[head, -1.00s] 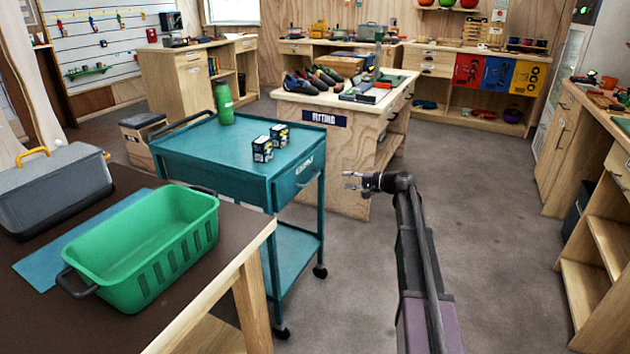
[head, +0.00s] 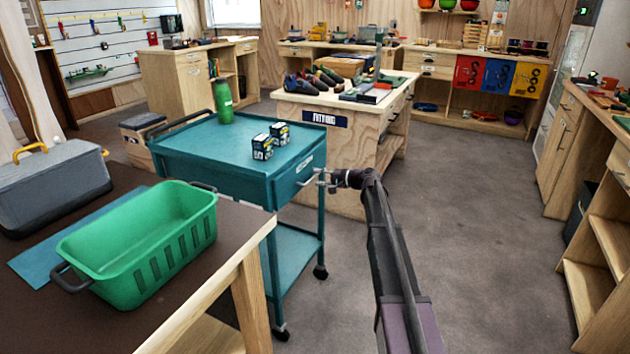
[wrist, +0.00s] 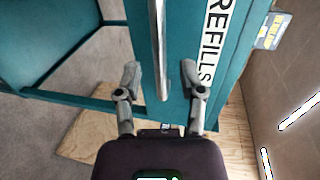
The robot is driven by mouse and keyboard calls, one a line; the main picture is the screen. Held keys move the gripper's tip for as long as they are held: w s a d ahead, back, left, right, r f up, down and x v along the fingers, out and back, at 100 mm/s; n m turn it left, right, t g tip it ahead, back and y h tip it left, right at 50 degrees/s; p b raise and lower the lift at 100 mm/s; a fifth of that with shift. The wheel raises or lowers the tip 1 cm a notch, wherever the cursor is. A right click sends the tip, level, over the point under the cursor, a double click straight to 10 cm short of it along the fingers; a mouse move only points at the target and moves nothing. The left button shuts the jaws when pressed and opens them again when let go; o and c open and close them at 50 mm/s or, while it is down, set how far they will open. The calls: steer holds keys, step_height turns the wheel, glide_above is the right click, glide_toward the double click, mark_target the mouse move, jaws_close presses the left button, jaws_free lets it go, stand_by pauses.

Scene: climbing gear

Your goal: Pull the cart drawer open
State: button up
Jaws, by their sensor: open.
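The teal cart (head: 190,150) stands left of centre in the head view. Its drawer front, labelled REFILLS (wrist: 220,45) in the wrist view, faces my arm and looks shut. A silver bar handle (wrist: 158,50) runs along the drawer front. My gripper (head: 322,178) is at the drawer front in the head view. In the wrist view my gripper (wrist: 163,82) is open, with one finger on each side of the handle's near end. No finger visibly touches the handle.
On the cart top are a green bottle (head: 223,101) and small dark boxes (head: 262,147). A brown table (head: 215,262) with a green basket (head: 140,245) stands at the front left. A wooden bench (head: 350,130) is behind. The grey floor at right is open.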

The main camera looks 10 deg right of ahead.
steer(key=shift+x, duration=1.15)
jaws_close()
steer(key=shift+d, duration=0.2)
steer(key=shift+a, duration=0.2)
